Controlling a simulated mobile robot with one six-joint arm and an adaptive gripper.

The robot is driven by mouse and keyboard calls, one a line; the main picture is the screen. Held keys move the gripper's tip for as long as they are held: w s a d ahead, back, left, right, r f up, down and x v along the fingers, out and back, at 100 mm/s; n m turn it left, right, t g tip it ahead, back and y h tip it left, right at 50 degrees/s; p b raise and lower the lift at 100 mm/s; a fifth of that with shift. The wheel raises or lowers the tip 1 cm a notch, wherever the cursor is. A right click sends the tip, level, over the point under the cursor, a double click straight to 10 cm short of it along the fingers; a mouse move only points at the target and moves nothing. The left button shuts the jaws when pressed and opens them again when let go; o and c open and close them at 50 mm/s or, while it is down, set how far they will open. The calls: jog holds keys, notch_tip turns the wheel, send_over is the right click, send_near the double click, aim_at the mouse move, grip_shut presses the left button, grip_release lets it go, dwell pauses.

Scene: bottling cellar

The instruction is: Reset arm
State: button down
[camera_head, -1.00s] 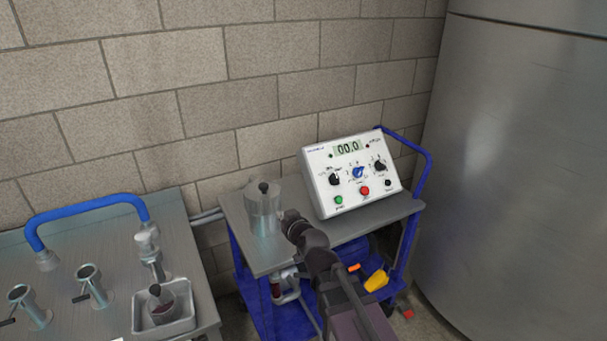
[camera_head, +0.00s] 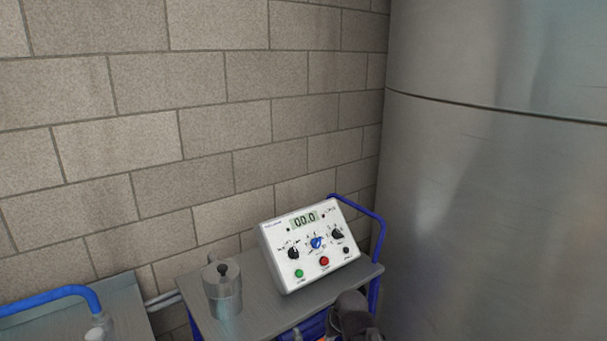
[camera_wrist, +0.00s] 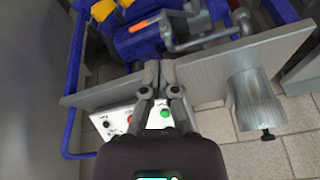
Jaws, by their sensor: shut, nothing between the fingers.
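My gripper (camera_wrist: 159,68) shows in the wrist view with its two fingers together and nothing between them. It lies across the picture of the cart's grey top (camera_wrist: 205,80), with the white control box (camera_wrist: 122,120) partly hidden behind it. In the head view my dark arm shows only at the bottom edge, in front of the cart; the fingers are not visible there. The control box (camera_head: 310,245) has a display reading 00.0, several knobs and green and red buttons.
A metal canister (camera_head: 222,290) with a black knob stands on the cart left of the control box; it also shows in the wrist view (camera_wrist: 255,105). A large steel tank (camera_head: 490,200) stands at right. A steel bench with a blue pipe (camera_head: 50,298) is at lower left.

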jog(key=s+d+m+g+h+p, duration=0.1)
jog(key=s+d+m+g+h, duration=0.1)
jog(key=s+d, duration=0.4)
jog(key=d+m+g, duration=0.1)
jog(key=d, duration=0.3)
jog(key=shift+s+r+g, duration=0.35)
jog(key=shift+s+g, duration=0.05)
dwell(0.4)
